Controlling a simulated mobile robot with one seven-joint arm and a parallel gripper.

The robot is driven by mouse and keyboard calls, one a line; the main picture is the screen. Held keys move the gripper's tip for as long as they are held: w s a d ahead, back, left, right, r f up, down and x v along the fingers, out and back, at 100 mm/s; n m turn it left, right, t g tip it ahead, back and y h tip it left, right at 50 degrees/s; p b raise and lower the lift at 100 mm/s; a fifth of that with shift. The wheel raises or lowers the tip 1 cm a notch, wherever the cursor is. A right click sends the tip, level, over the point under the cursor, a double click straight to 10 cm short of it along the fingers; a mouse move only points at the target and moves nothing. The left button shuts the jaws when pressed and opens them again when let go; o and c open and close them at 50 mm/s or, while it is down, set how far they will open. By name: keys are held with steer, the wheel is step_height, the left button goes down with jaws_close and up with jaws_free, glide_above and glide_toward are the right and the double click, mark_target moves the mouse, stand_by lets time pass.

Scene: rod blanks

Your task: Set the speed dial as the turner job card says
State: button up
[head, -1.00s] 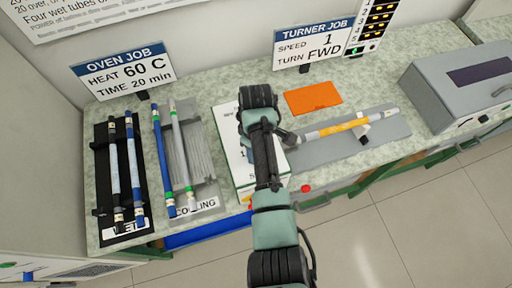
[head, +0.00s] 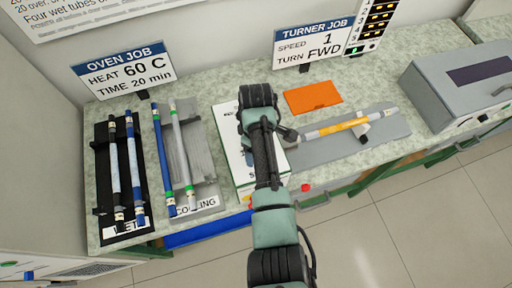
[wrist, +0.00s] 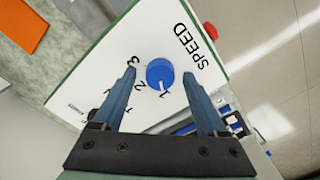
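The turner job card (head: 312,45) at the back of the bench reads SPEED 1, TURN FWD. The blue speed dial (wrist: 160,73) sits on a white panel (wrist: 100,75) marked SPEED, with 3, 2 and 1 around the dial. A pale pointer mark on the dial appears to face the 1. My gripper (wrist: 159,73) is open, with one finger on each side of the dial and a visible gap at both sides. I cannot tell how far above the panel the fingertips are. In the head view my arm hides the dial and fingertips.
A rod with an orange-yellow section (head: 345,125) lies on the grey turner bed right of the panel. A red button (head: 306,188) is on the bench front. An orange plate (head: 313,97) lies behind. Wet (head: 103,185) and cooling (head: 205,160) racks with tubes stand left; a grey oven-like box (head: 440,95) stands right.

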step_height(320, 180, up, 13)
steer(key=shift+p, duration=0.35)
stand_by(0.8)
